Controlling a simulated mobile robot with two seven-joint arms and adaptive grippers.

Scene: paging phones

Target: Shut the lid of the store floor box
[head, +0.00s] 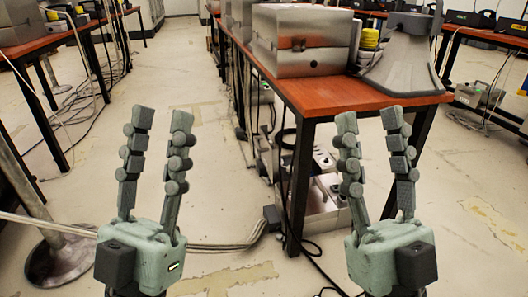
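A metal box (318,222) stands on the floor under the near end of the middle table, partly hidden by the table leg and my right gripper. Its upper part and lid are too obscured to read. A second grey box (478,97) with a handle sits on the floor at the far right. I cannot tell which one is the store floor box. My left gripper (162,112) is open and empty, pointing up over bare floor at the left. My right gripper (369,114) is open and empty, in front of the table's end. Neither visibly touches anything.
The red-topped middle table (345,97) carries metal cases (300,42) and a grey horn (405,60). Cables (215,247) run across the floor to its leg. A round stand base (60,262) is at lower left. The left aisle floor (200,100) is mostly clear.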

